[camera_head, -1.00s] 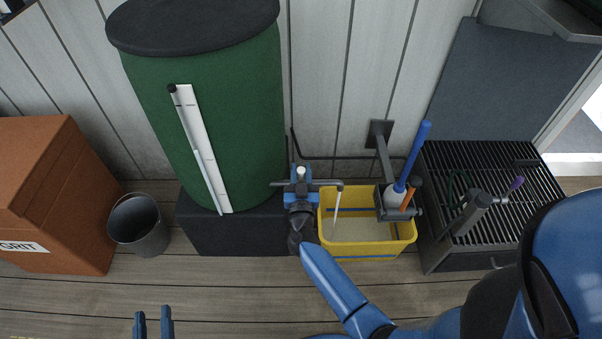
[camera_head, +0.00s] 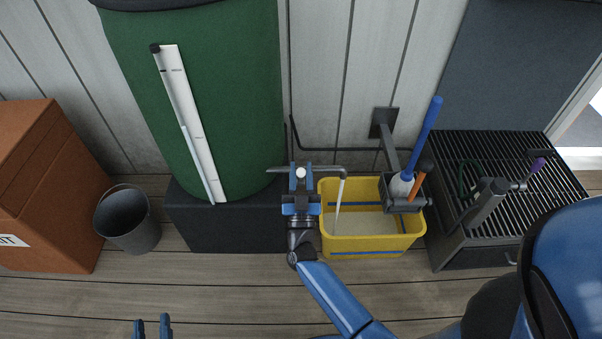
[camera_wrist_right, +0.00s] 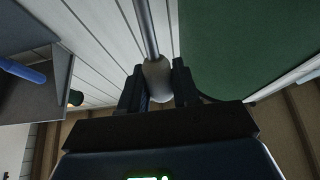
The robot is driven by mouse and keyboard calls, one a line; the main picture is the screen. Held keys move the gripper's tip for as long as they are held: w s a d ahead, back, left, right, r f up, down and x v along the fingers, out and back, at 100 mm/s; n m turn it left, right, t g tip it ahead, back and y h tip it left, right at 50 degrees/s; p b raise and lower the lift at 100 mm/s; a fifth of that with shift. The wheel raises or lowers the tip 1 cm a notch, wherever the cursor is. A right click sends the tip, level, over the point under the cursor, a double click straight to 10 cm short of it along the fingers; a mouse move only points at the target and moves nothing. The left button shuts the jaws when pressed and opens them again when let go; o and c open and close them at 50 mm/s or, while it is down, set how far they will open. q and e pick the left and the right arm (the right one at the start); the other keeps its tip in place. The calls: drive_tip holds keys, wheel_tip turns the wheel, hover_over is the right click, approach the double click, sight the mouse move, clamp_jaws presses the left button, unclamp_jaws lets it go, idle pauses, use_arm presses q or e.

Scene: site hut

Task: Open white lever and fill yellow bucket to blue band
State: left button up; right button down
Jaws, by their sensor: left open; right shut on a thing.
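My right gripper (camera_head: 300,178) is shut on the white lever (camera_head: 301,173) of the tap; in the right wrist view the lever's pale knob (camera_wrist_right: 157,80) sits between the fingers. The grey spout (camera_head: 330,169) runs right from the tap, and a thin pale stream (camera_head: 338,205) falls from it into the yellow bucket (camera_head: 372,244). My left gripper (camera_head: 152,328) is open and empty at the bottom left, away from everything.
The green water butt (camera_head: 235,110) stands on a black plinth (camera_head: 235,228), with a white gauge strip on its front. A wall-mounted holder (camera_head: 403,204) with brushes overhangs the bucket's right side. A slatted rack stands further right, a grey pail (camera_head: 128,222) and brown grit box (camera_head: 45,190) left.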

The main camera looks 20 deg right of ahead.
drive_tip(key=c, duration=0.9)
unclamp_jaws()
drive_tip(key=shift+c, duration=0.2)
drive_tip(key=p+v, duration=0.2)
drive_tip(key=v, duration=0.9)
drive_tip(key=shift+w, duration=0.1)
